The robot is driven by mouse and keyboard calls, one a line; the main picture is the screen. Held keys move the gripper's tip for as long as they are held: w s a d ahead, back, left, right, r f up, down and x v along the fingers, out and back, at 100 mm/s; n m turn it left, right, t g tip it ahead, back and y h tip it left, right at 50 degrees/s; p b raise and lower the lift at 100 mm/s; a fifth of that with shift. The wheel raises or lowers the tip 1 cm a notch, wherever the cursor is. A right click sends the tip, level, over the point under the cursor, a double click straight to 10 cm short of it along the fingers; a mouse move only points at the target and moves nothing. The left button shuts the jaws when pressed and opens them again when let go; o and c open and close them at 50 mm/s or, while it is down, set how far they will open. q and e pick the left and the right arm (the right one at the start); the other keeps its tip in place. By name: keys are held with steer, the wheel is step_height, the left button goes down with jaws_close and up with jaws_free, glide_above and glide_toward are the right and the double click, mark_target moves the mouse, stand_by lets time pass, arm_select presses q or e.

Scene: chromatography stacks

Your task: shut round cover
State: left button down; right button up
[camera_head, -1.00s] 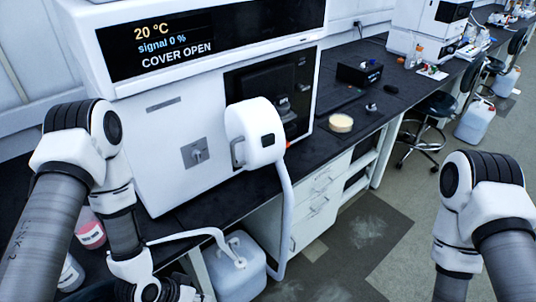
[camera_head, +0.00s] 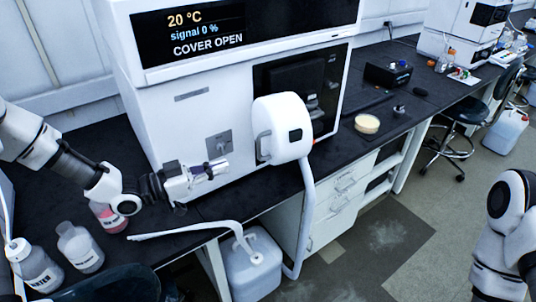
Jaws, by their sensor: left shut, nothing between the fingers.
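The round cover (camera_head: 283,128) is a white drum-shaped part with a grey handle on its left side. It stands swung out in front of the white instrument (camera_head: 165,125), whose display (camera_head: 208,32) reads COVER OPEN. A square grey plate with a fitting (camera_head: 219,146) is on the instrument's front, left of the cover. My left gripper (camera_head: 222,167) is shut and empty, in front of the instrument below that plate and left of the cover's handle, apart from the handle. My right gripper is out of view; only part of my right arm shows at the right edge.
A white hose (camera_head: 303,215) hangs below the cover, near a white canister (camera_head: 252,270) on the floor. Bottles (camera_head: 80,247) stand on the bench at left. A tan round dish (camera_head: 367,124) and a black box (camera_head: 388,74) sit right of the instrument.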

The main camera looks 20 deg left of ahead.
mark_target(278, 151)
arm_select(q)
steer(key=p+x, duration=0.2)
steer(key=x, duration=0.9)
steer(key=shift+w+d, duration=0.2)
steer(key=shift+d, duration=0.05)
steer(key=shift+w+d, duration=0.35)
steer(key=shift+f, duration=0.1)
